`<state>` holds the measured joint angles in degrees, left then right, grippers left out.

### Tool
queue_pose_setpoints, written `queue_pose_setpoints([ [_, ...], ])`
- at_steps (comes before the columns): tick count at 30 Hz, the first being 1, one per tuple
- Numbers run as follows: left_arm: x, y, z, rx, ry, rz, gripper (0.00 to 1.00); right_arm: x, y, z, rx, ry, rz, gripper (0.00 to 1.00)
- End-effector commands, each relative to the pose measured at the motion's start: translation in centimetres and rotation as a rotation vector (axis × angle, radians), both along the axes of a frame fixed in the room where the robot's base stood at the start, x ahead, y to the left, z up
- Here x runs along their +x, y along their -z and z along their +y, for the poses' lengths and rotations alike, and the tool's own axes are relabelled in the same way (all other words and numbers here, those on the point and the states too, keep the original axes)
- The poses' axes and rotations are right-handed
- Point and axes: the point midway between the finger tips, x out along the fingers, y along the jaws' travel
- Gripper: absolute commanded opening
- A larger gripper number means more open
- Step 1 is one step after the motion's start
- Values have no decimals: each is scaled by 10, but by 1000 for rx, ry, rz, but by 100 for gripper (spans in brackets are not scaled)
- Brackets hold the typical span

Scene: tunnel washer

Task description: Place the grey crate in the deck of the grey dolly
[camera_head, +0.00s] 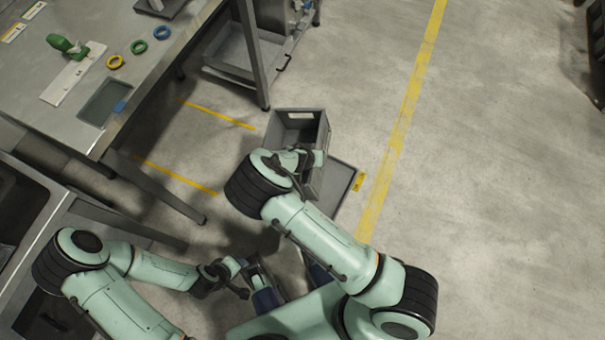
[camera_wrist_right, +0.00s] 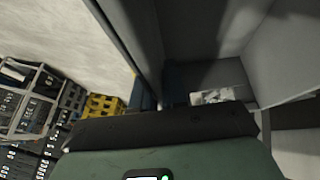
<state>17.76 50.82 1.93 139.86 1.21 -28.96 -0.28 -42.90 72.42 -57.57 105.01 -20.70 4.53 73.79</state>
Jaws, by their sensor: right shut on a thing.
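The grey crate (camera_head: 299,124) is an open box with a hand slot in its far wall, just ahead of my right arm. My right gripper (camera_head: 309,160) is shut on the crate at its right side; my arm hides the near part. In the right wrist view the crate's grey walls (camera_wrist_right: 205,35) fill the upper right. I cannot tell whether the crate touches the deck. My left gripper (camera_head: 241,280) is low, away from the crate; its jaws are unclear.
A steel table (camera_head: 150,50) with a green tool (camera_head: 67,46) and coloured rings stands at the left. A grey tray (camera_head: 240,50) lies beyond its leg. Stacked crates (camera_wrist_right: 60,110) show in the wrist view.

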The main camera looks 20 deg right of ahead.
Motion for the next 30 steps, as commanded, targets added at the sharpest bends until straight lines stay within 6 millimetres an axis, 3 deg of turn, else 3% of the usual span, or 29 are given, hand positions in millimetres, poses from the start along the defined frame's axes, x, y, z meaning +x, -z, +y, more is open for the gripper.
queue_pose_setpoints([
  [6, -2, -2, -1, -2, 3, 6, 43, -2, 20, 7, 140, 194, -127, 0],
  [14, -1, 1, 0, -1, 1, 3, 43, -2, 37, 10, 190, 292, -188, 0],
  [30, 56, 43, 28, 72, -60, -145, 43, -2, 166, 10, 188, 293, -187, 0],
])
